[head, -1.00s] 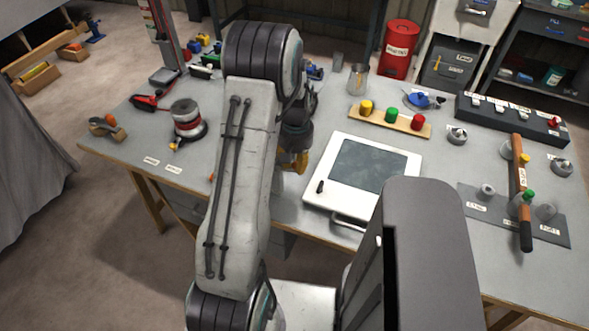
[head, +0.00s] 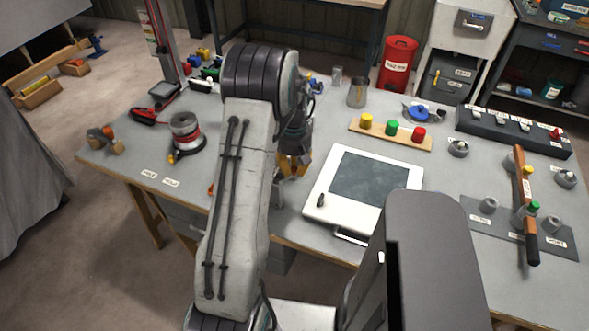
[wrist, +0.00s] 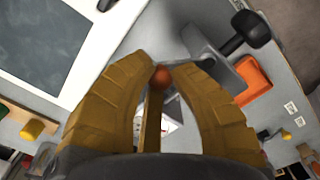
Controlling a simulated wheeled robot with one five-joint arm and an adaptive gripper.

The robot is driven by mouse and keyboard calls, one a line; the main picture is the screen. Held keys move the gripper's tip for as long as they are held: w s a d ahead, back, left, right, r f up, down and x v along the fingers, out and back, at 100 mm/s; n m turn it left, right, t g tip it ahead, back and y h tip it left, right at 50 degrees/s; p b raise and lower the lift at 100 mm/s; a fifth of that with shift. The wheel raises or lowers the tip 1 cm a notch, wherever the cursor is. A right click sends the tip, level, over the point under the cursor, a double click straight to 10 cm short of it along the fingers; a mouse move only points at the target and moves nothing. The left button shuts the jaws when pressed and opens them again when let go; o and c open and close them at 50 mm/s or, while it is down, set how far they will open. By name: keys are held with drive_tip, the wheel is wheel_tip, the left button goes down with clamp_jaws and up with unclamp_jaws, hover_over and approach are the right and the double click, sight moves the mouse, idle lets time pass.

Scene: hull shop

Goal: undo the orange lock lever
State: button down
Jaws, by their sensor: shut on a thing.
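My gripper (head: 291,165) is over the bench, just left of the white panel, partly hidden by my arm in the head view. In the wrist view its two ochre fingers (wrist: 160,72) close in around a small orange-red rounded knob, which I take for the end of the orange lock lever (wrist: 160,77). A thin ochre bar shows below the knob between the fingers. The lever's base is hidden. A separate flat orange piece (wrist: 253,79) lies to the right, beside a grey block with a black handle (wrist: 250,28).
The white panel with a dark window (head: 366,180) is right of my gripper. Behind it is a wooden strip with coloured knobs (head: 391,133). A red-and-grey round tool (head: 185,138) stands left. A long-handled bar (head: 525,205) is at the far right.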

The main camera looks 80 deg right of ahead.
sight(294, 167)
drive_tip(key=shift+f, duration=0.1)
idle(0.3)
drive_tip(key=c, duration=1.1)
unclamp_jaws()
wheel_tip(294, 167, up, 12)
idle(0.5)
